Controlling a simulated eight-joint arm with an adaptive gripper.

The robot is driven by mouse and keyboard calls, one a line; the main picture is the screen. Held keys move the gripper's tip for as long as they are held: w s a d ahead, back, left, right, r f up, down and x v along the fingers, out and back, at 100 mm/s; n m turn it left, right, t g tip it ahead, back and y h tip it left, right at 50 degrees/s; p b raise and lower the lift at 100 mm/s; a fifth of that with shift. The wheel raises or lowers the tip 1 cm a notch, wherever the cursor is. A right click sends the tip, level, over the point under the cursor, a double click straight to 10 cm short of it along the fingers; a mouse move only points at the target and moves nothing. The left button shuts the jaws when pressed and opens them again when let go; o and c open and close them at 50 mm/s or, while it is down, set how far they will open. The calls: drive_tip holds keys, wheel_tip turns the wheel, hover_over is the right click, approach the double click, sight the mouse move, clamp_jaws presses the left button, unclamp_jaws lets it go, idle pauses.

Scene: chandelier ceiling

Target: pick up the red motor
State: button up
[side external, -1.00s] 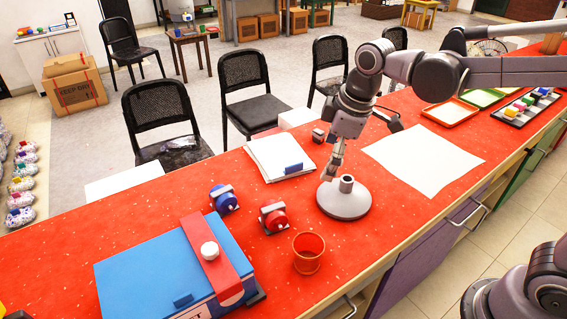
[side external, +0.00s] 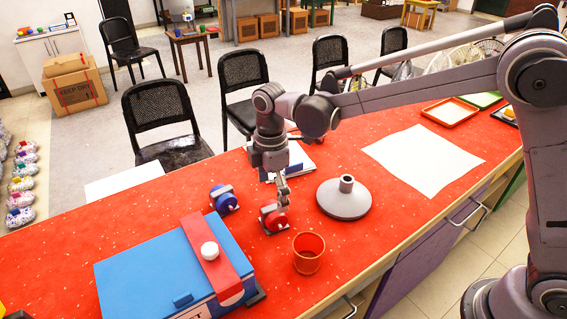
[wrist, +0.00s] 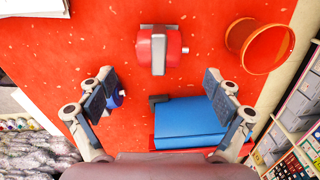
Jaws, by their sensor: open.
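The red motor (side external: 273,218) sits on the red counter in the side view, between the blue motor and the orange cup. In the wrist view the red motor (wrist: 159,50) lies at the top middle, beyond the fingertips, with a grey band across it. My gripper (side external: 281,196) is just above the red motor in the side view and partly overlaps it there. In the wrist view my gripper (wrist: 160,90) is open, with its two fingers wide apart and nothing between them. Whether a finger touches the motor cannot be told.
The blue motor (side external: 224,198) stands left of the red one; the orange cup (side external: 309,252) is to its right and nearer. A blue box (side external: 150,262) with a red strap lies at the front left. A grey round stand (side external: 344,200) is to the right. White paper (side external: 422,160) lies farther right.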

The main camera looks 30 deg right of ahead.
sight(273, 207)
drive_tip(key=shift+w+f, duration=0.1)
drive_tip(key=shift+f, duration=3.2)
drive_tip(key=shift+c, duration=0.3)
drive_tip(key=c, duration=1.7)
